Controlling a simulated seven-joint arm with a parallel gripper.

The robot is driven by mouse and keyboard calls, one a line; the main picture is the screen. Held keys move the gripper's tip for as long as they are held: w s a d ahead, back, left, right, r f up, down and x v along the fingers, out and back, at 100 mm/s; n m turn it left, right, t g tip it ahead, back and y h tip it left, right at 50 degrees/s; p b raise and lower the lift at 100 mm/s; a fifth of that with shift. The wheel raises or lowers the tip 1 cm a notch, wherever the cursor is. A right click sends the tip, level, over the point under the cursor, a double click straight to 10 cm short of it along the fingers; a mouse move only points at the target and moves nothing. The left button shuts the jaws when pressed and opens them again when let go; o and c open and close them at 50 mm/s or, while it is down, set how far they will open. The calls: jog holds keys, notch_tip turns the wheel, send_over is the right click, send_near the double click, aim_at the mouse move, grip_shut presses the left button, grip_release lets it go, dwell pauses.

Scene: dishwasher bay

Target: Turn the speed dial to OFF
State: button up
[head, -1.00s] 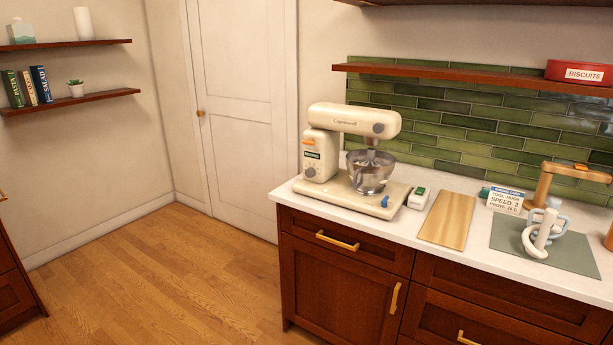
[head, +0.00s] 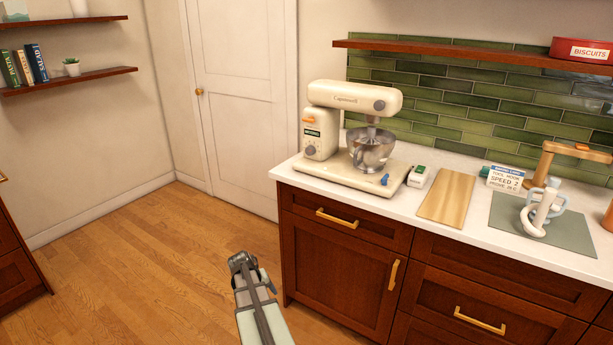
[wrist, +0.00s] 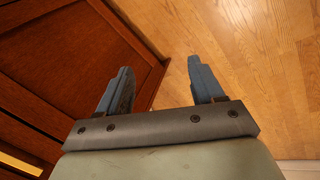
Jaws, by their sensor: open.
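A cream stand mixer (head: 352,95) stands at the left end of the counter, with a steel bowl (head: 371,150) under its head. A round grey dial (head: 311,151) is on the side of its column, below a dark green label (head: 312,132) and an orange lever (head: 309,120). The dial's setting is too small to read. My gripper (head: 240,258) is low in front of the cabinet, below and left of the mixer and well apart from it. In the wrist view my gripper (wrist: 163,85) is open and empty, with two blue-grey fingers spread.
The cabinet (head: 340,265) with brass handles is close beside my gripper. A wooden board (head: 447,199), a white card (head: 505,178) and a grey-green mat (head: 570,235) with mixer tools lie to the right. Open floor (head: 150,270) is on the left.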

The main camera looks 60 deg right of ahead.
jog(key=w+d+r+m+h, duration=0.2)
jog(key=d+r+h, duration=0.2)
jog(key=d+r, duration=0.85)
jog(key=m+h, duration=0.6)
jog(key=h, duration=0.4)
send_near(309, 151)
jog(key=s+a, duration=0.1)
jog(key=a, duration=0.4)
jog(key=m+t, duration=0.1)
jog(key=m, duration=0.3)
jog(key=d, duration=1.3)
jog(key=shift+w+d+f, duration=0.15)
jog(key=shift+w+d, duration=0.1)
jog(key=shift+w, duration=0.05)
jog(key=c, duration=1)
